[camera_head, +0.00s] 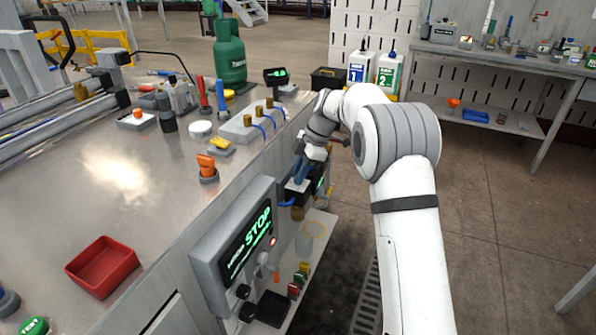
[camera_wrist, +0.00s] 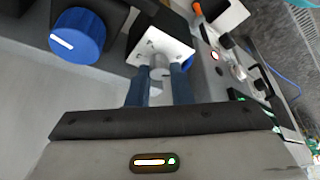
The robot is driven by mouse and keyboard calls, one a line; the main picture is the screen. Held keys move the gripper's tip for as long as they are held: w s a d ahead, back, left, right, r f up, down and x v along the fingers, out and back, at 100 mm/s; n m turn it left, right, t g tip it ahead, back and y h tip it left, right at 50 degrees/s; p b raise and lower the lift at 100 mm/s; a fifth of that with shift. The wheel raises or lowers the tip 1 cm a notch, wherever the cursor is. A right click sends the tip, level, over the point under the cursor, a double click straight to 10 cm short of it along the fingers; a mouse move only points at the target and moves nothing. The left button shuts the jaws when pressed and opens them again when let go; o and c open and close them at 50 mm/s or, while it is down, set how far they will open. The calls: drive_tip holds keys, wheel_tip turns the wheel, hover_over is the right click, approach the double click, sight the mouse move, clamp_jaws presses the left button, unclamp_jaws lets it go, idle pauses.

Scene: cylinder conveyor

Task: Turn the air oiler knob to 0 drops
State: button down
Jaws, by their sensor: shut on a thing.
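My gripper (camera_wrist: 160,80) has its two blue fingers shut on a small pale grey knob (camera_wrist: 159,60), which appears to be the air oiler knob. The knob sits on a white square plate (camera_wrist: 152,40) on a dark unit. Its drop setting cannot be read. Beside it on the left in the wrist view is a larger blue knob (camera_wrist: 78,36) with a white mark, not touched by the fingers. In the head view my gripper (camera_head: 301,172) is at the side of the workbench, above the white plate (camera_head: 297,185); my arm partly hides the unit behind.
A control box with a green STOP display (camera_head: 235,240) is fixed to the bench side close to my gripper. The metal bench top (camera_head: 100,200) carries a red tray (camera_head: 103,266), an orange-topped switch (camera_head: 207,168) and a green gas bottle (camera_head: 229,50).

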drive_tip(key=shift+w+d+r+n, duration=0.1)
drive_tip(key=shift+w+n, duration=0.05)
drive_tip(key=shift+n, duration=0.35)
drive_tip(key=c, duration=1.6)
unclamp_jaws()
drive_tip(key=o, duration=0.3)
drive_tip(key=p+v, duration=0.1)
drive_tip(key=v, duration=0.6)
drive_tip(key=shift+w+r, duration=0.15)
drive_tip(key=shift+r, duration=0.15)
drive_tip(key=shift+d, duration=0.1)
